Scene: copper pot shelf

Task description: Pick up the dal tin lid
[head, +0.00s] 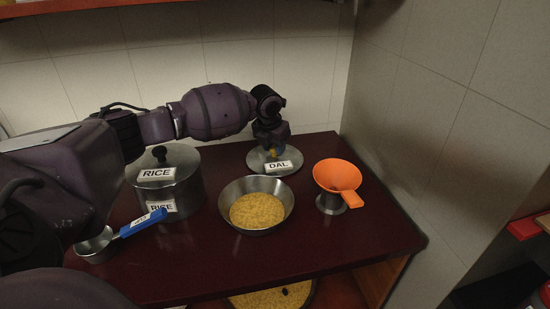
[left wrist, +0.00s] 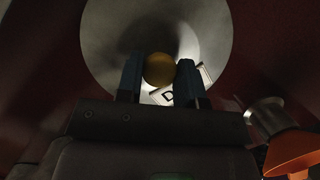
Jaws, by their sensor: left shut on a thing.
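My left gripper (left wrist: 160,82) is shut on the knob. I cannot tell whether the lid is raised off the surface. My right gripper is not in view.
A steel bowl of yellow lentils (head: 257,211) stands in front of the lid. An orange funnel (head: 337,175) sits on a small metal cup (head: 330,204) to the right. A lidded RICE tin (head: 180,190) and a blue-handled scoop (head: 96,246) are at left. A tiled wall (head: 290,70) is behind.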

